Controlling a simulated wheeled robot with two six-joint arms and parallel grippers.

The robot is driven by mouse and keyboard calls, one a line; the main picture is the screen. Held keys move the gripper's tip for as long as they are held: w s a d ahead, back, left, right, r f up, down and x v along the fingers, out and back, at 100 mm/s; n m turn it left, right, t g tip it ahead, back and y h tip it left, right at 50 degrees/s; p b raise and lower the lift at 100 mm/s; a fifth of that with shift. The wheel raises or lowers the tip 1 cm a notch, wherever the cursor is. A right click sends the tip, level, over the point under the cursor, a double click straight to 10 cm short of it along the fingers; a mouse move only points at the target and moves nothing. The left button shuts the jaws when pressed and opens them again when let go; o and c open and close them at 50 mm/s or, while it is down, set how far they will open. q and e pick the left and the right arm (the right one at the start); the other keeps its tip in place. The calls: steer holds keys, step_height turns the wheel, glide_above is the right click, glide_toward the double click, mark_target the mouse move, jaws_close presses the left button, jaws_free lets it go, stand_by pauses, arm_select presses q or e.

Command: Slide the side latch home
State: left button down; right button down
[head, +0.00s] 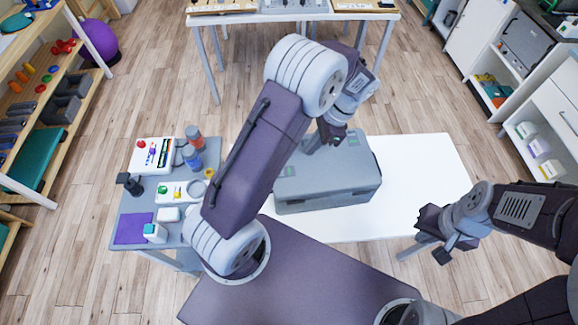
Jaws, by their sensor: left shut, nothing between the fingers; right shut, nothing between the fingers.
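A grey case (325,188) stands closed on the white table. Small green patches show on its top. The side latch cannot be made out; part of the case's top and back is hidden behind my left arm. My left gripper (326,138) is shut and empty, over the back part of the case near its top. I cannot tell whether it touches the case. My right gripper (432,240) is shut and empty, to the right of the case and apart from it, near the table's front edge.
The white table (425,170) is bare to the right of the case. A grey side table (130,205) on the left holds bottles, a white box and small items. Shelves (45,125) line the left side, cabinets (545,95) the right. Another table (290,14) stands at the back.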

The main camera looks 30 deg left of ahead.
arm_select(q)
steer(key=p, duration=0.2)
glide_toward(288, 172)
step_height(288, 172, down, 4)
steer(key=shift+w+d+f, duration=0.1)
steer(key=shift+f, duration=0.15)
steer(key=s+a, duration=0.1)
steer(key=a+p, duration=0.1)
steer(key=shift+s+a+f, duration=0.3)
steer(key=shift+s+a, duration=0.05)
steer(key=shift+s, duration=0.05)
steer(key=shift+s+a+f, duration=0.1)
steer(key=shift+s+a, duration=0.2)
steer(key=shift+a, duration=0.05)
